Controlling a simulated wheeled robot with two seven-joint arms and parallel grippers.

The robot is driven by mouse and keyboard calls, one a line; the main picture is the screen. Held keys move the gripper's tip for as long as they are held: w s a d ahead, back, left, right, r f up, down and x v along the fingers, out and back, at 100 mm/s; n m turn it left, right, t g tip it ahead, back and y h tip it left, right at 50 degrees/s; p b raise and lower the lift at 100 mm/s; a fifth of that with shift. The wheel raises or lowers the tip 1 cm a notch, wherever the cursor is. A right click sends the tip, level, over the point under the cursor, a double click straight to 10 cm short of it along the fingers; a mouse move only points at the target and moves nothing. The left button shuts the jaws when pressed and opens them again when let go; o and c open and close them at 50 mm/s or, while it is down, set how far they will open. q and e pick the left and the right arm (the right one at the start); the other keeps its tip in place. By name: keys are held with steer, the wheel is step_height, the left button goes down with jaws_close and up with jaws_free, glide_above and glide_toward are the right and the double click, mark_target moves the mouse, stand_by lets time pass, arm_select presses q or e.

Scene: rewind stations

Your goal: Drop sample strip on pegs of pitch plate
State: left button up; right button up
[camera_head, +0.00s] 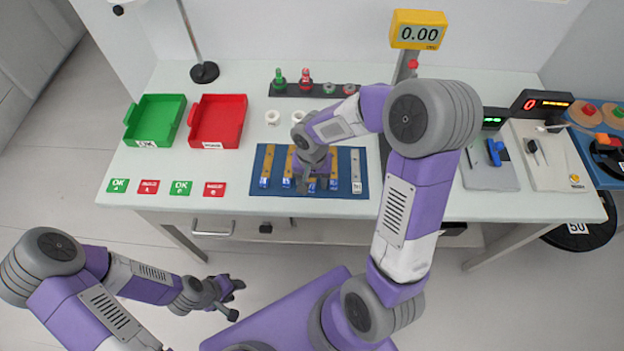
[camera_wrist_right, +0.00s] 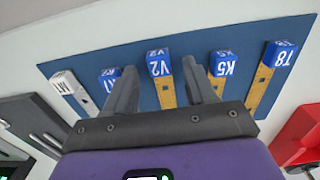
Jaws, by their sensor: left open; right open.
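Several sample strips lie side by side on a blue mat (camera_head: 255,193). Most are tan with a blue labelled end, such as the leftmost (camera_head: 266,168); a grey one (camera_head: 356,170) lies at the right. My left gripper (camera_head: 235,299) is open and empty, off the table's front. I cannot identify the pitch plate surely.
Green (camera_head: 155,120) and red (camera_head: 218,121) trays stand left of the mat, with label cards in front. A dark peg rack (camera_head: 315,90) is behind. A yellow display (camera_head: 418,30) reads 0.00. Grey (camera_head: 490,175) and beige (camera_head: 548,160) stations stand right of my right arm.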

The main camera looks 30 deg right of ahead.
steer(key=shift+f, duration=0.25)
jaws_close()
